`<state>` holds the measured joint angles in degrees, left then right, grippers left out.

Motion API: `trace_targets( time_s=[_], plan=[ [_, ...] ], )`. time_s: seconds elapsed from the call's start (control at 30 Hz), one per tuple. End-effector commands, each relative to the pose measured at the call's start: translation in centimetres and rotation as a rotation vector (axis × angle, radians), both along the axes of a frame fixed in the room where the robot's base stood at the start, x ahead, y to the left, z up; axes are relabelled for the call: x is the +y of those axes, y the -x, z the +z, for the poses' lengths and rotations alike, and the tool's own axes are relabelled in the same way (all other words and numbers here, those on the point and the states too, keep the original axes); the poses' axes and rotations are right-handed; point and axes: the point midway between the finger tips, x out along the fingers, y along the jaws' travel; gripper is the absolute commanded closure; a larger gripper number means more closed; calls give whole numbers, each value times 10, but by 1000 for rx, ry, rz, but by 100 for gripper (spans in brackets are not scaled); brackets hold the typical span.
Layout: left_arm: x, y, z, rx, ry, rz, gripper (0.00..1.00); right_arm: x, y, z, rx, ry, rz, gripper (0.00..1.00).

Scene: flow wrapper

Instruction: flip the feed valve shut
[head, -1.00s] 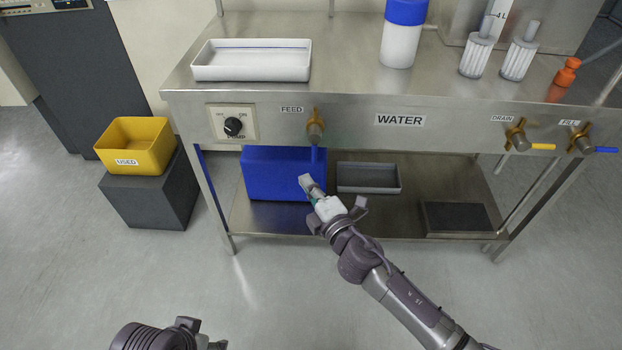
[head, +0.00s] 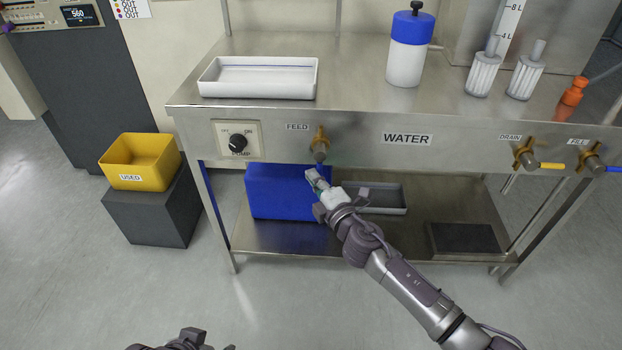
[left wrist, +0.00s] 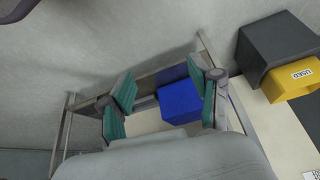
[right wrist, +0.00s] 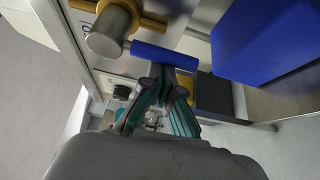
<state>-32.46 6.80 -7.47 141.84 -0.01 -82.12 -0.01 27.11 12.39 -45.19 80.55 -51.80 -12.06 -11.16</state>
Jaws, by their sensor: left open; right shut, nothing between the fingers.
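The brass feed valve (head: 320,143) is on the bench's front panel, right of its FEED label. Its blue lever hangs downward, partly hidden behind my right gripper (head: 312,176) in the head view. The right wrist view shows the brass valve body (right wrist: 112,32) with the blue lever (right wrist: 163,56) sticking out to the side in that picture. My right gripper (right wrist: 163,84) is shut and empty, its fingertips close to the lever; I cannot tell whether they touch. My left gripper (left wrist: 165,95) is open and empty, low in front of the bench.
A pump knob (head: 238,143) is left of the valve. Drain (head: 526,158) and fill (head: 592,160) valves are at the right. A blue box (head: 272,195) and grey tray (head: 385,198) are on the lower shelf. A yellow USED bin (head: 140,160) stands left.

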Motion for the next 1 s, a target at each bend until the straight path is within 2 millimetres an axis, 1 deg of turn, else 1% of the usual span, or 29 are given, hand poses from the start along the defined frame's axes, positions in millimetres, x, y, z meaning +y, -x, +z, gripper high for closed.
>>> trace_targets(
  time_s=[0.33,0.4,0.5,1.0],
  plan=[
    [0,1,4,5,-1,0,37,0,0,1,1,12,-1,100],
    [1,4,-2,33,-6,1,37,-1,0,2,1,22,-1,100],
    [2,7,-6,57,-10,3,37,-2,0,1,3,39,-1,100],
    [4,12,-12,103,-19,6,37,-4,0,0,4,82,-2,100]
  ],
)
